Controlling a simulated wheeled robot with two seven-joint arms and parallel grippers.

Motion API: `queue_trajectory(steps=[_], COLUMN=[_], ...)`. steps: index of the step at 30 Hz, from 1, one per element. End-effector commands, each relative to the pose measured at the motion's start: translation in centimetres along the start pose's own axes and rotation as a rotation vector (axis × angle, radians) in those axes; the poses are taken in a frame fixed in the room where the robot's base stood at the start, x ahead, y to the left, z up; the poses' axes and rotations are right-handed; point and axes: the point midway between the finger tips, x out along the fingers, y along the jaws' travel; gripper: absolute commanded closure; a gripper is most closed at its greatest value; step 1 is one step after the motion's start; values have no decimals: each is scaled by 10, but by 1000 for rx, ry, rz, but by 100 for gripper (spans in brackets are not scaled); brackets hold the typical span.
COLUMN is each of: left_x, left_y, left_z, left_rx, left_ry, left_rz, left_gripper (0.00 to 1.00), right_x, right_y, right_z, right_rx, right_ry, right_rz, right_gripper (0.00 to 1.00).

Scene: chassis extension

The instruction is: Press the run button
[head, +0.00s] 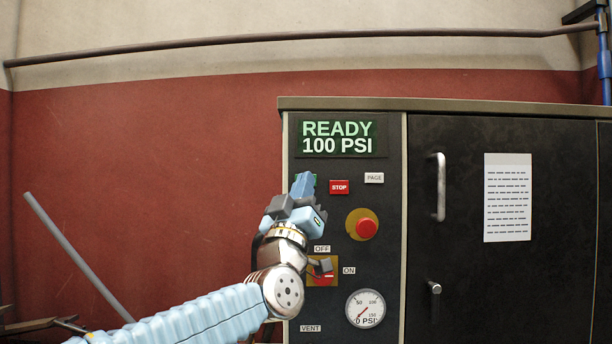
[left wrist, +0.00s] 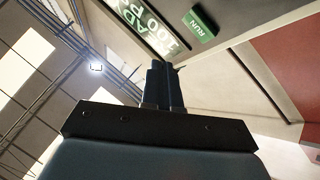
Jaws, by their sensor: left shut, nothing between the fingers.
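The green run button (left wrist: 199,26) shows in the left wrist view, on the dark panel beside the lit display (left wrist: 150,25). In the head view it is mostly hidden behind my left gripper (head: 304,184), with only a sliver of green at the fingertips' edge. My left gripper is shut and empty, its fingers pointing up at the panel just below the display. In the left wrist view its fingertips (left wrist: 166,66) are below the button. Whether they touch it I cannot tell. My right gripper is not in view.
The display (head: 338,139) reads READY 100 PSI. Right of my gripper are a red STOP button (head: 340,187), a PAGE button (head: 374,178) and a red knob (head: 366,229). Lower are an OFF/ON switch (head: 325,266) and a gauge (head: 366,309). A cabinet door handle (head: 440,187) sticks out.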

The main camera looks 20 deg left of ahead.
Motion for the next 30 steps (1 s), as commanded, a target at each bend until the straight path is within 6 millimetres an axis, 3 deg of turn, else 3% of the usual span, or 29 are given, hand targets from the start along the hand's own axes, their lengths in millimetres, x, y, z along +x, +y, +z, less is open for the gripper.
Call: queue_trajectory(steps=[4,12,30], left_x=[18,32,34], left_y=[-10,-23,-25], left_z=[9,23,24], left_rx=[2,0,0], left_ry=[-2,-1,1], left_rz=[-1,0,0], left_gripper=[100,100,100], right_x=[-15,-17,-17], right_y=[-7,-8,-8], right_z=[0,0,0], right_rx=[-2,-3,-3], right_ry=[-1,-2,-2], right_rz=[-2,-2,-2], right_gripper=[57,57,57])
